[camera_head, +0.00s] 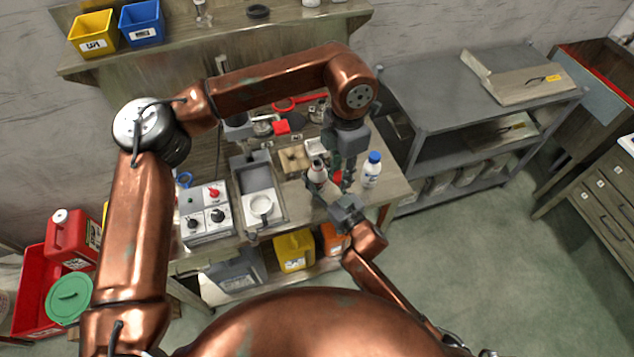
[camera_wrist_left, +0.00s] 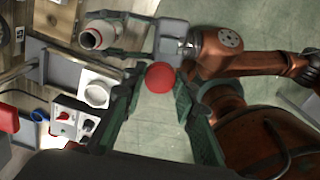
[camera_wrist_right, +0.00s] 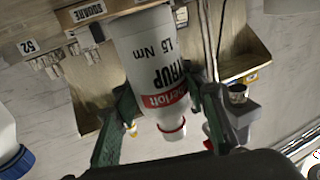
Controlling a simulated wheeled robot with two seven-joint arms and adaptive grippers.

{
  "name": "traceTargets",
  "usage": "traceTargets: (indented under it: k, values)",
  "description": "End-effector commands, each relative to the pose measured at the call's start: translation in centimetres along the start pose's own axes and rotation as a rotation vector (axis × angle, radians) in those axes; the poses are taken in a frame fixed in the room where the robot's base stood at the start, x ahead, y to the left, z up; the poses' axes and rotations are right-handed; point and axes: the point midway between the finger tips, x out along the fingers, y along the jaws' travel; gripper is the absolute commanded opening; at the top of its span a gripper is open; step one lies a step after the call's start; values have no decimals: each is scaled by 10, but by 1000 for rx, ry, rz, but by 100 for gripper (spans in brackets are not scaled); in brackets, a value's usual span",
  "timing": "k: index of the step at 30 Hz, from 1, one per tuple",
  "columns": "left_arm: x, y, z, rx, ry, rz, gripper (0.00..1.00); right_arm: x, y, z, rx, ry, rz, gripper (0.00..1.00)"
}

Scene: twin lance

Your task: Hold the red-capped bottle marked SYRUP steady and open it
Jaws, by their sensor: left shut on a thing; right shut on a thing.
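The white SYRUP bottle (camera_wrist_right: 150,65) is in the right wrist view, its label upside down there. Its neck is bare except for a thin red ring. My right gripper (camera_wrist_right: 163,98) is shut around the bottle's body. The bottle also shows in the head view (camera_head: 317,172) and, with its neck end facing the camera, in the left wrist view (camera_wrist_left: 97,36). My left gripper (camera_wrist_left: 160,72) is shut on the round red cap (camera_wrist_left: 160,77), beside the bottle and apart from it. In the head view my left gripper (camera_head: 338,180) points down right of the bottle.
A blue-capped white bottle (camera_head: 372,170) stands close right of my left gripper. A control box (camera_head: 205,212) and a grey tray (camera_head: 257,185) are on the bench's left. Red-handled tools lie behind. A grey shelf unit (camera_head: 470,95) stands to the right.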

Motion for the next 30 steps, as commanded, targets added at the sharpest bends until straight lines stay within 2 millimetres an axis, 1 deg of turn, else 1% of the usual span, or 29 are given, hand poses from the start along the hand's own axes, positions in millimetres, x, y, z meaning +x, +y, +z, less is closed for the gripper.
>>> traceTargets:
  k: [2,5,9,11,18,22,23,30]
  values:
    - [1,0,0,0,0,0,0,2,1,1,-1,3,-1,0]
    - [3,0,0,0,0,-1,0,7,4,9,-1,1,0,0]
    - [10,1,1,0,1,-3,0,6,3,31,2,0,-1,0]
    - [12,1,1,0,2,-4,0,6,3,37,2,1,0,0]
    - [11,1,1,0,1,-3,0,6,3,36,-1,3,-2,0]
    - [12,1,1,0,2,-4,0,5,3,40,0,2,-1,0]
    - [13,1,1,0,2,-4,0,5,4,41,0,0,-1,40]
    - [12,1,1,1,2,-4,0,5,4,41,0,0,-1,56]
